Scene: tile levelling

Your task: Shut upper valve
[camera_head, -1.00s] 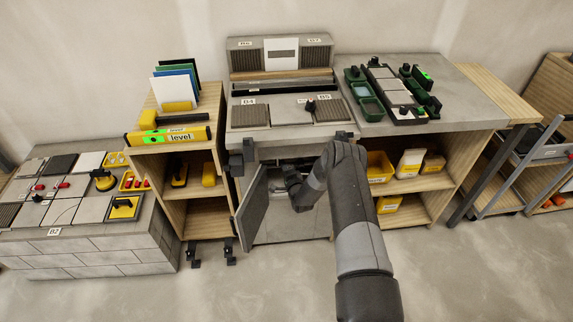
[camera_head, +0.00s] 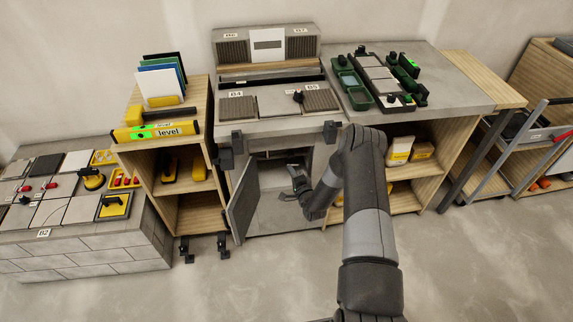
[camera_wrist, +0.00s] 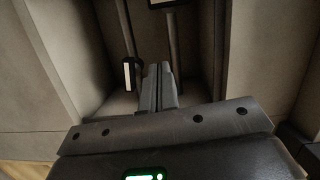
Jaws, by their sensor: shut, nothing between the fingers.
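The cabinet under the middle counter stands open, its grey door (camera_head: 243,202) swung out to the left. My gripper (camera_head: 294,171) is at the cabinet opening in the head view. In the wrist view my gripper (camera_wrist: 159,70) has its fingers together, pointing into the cabinet with nothing between them. Two pipes run inside. A dark handle with a pale face (camera_wrist: 129,75) is by the left pipe, just left of my fingertips and apparently apart from them. Another dark-edged, pale part (camera_wrist: 168,3) is cut off at the top edge. I cannot tell which is the upper valve.
The cabinet's side walls (camera_wrist: 252,55) close in on both sides of my gripper. The counter (camera_head: 275,127) with tiles lies above the opening. A wooden shelf unit (camera_head: 185,190) stands left of the door.

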